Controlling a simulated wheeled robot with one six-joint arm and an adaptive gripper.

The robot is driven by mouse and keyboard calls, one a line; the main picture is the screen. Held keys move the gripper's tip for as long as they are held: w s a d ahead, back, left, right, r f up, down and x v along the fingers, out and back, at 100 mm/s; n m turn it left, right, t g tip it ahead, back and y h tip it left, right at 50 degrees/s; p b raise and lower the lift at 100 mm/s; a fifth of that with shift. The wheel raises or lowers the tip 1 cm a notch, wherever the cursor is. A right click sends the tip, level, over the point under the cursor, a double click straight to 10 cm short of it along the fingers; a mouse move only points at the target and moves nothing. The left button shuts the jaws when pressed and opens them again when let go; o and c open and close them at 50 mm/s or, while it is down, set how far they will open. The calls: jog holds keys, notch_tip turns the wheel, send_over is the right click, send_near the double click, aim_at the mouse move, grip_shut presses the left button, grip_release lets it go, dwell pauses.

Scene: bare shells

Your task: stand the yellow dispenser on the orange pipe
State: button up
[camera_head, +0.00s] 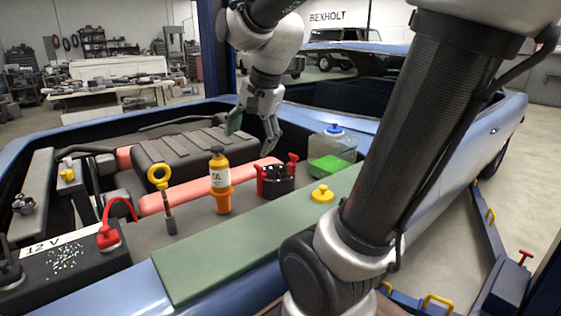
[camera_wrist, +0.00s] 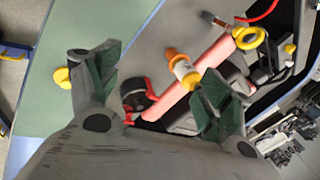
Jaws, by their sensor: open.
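The yellow dispenser (camera_head: 219,176), an amber bottle with a white label, stands upright in the engine bay, left of centre in the head view. Its lower end meets the orange pipe (camera_head: 223,203), and the two look in line and touching. The exact seat between them is too small to tell. In the wrist view the dispenser (camera_wrist: 182,68) and the orange pipe (camera_wrist: 174,54) show beyond the right finger, which comes close to the dispenser's top in the picture. My gripper (camera_head: 254,128) is open and empty, above and behind the dispenser; its green-padded fingers (camera_wrist: 150,82) are wide apart.
A red-and-black part (camera_head: 276,180), a yellow cap (camera_head: 322,194) and a clear tank with green fluid (camera_head: 332,155) stand to the right. A yellow-ringed dipstick (camera_head: 160,178) and a battery (camera_head: 62,262) are to the left. A green mat (camera_head: 235,255) covers the near edge.

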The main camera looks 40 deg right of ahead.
jog(key=s+f+n, duration=0.2)
jog(key=s+n, duration=1)
jog(key=n, duration=0.1)
jog(key=shift+f+h, duration=0.2)
jog(key=shift+h, duration=0.1)
